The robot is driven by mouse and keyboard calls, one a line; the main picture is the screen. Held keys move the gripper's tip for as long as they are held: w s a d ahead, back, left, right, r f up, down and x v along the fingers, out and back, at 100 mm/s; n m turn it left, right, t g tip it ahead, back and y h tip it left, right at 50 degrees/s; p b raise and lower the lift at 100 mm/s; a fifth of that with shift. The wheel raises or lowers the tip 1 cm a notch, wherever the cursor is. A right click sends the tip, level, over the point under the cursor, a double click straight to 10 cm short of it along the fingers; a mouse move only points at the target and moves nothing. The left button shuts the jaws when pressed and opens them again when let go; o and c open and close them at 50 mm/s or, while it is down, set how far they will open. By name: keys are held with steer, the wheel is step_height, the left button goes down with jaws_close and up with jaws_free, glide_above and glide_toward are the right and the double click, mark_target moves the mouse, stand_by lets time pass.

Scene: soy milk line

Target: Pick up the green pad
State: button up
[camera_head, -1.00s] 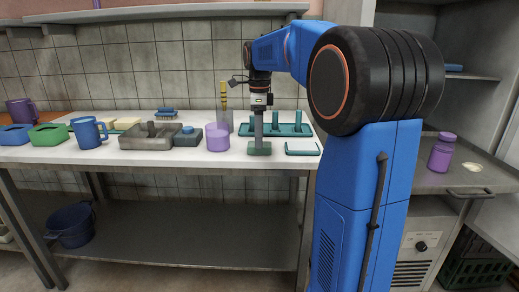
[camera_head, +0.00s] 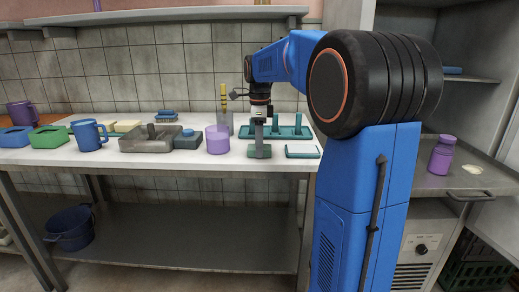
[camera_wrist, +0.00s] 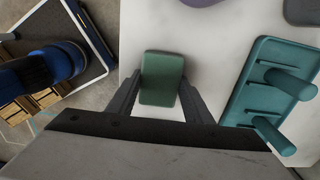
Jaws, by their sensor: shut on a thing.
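The green pad (camera_wrist: 162,80) is a small rounded block. In the wrist view it sits between the two fingers of my gripper (camera_wrist: 160,100), which is shut on its sides. In the head view the pad (camera_head: 259,152) is at the front of the white worktop, right of the purple cup. My gripper (camera_head: 259,140) reaches down onto it from above. The pad appears to rest on the worktop, and I cannot see any gap beneath it.
A teal peg rack (camera_head: 290,132) stands behind and right of the pad. A teal-edged item (camera_head: 302,152) lies close on the right.

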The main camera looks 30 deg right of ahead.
step_height(320, 180, up, 10)
stand_by(0.5)
